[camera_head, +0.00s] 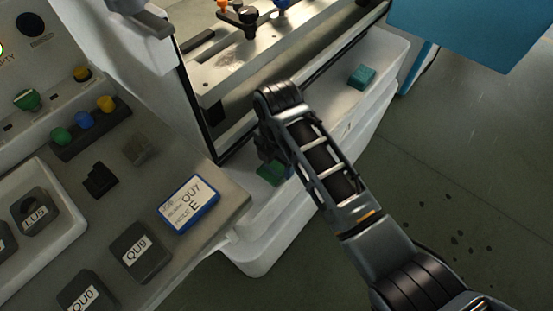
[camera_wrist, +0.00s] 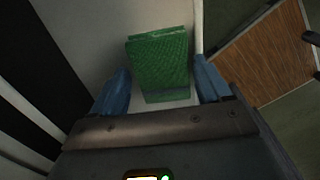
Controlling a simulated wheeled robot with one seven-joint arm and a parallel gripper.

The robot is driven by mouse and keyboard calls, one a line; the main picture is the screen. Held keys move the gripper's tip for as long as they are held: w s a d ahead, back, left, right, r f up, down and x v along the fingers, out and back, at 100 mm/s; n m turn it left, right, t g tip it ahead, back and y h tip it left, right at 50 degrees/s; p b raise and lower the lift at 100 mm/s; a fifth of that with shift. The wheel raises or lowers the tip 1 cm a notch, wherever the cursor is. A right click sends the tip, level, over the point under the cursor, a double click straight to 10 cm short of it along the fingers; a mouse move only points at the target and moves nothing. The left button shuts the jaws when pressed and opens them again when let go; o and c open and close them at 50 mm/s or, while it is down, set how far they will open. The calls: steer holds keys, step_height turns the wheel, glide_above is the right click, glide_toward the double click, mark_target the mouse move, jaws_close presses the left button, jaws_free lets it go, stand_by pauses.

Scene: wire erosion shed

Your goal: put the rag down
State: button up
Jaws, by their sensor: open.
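A green folded rag (camera_wrist: 160,60) lies on a pale ledge in the wrist view, between and ahead of the two blue fingertips. My gripper (camera_wrist: 162,84) is open, with a finger on each side of the rag; whether either finger touches it I cannot tell. In the head view the green rag (camera_head: 272,173) shows on the white ledge at the machine's front, partly hidden by my wrist. My gripper's fingers are mostly hidden there behind the arm.
A teal block-like item (camera_head: 362,76) lies farther along the white ledge (camera_head: 385,50). The grey counter (camera_head: 230,200) at left holds a blue-edged label box (camera_head: 188,204) and several dark labelled blocks. A blue panel (camera_head: 470,25) stands at upper right. Open floor lies right.

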mark_target(278, 164)
steer(key=shift+s+d+f, duration=0.2)
steer(key=shift+s+f, duration=0.05)
steer(key=shift+f, duration=0.05)
step_height(278, 164, up, 13)
steer(key=shift+w, duration=0.2)
steer(key=shift+f, duration=0.15)
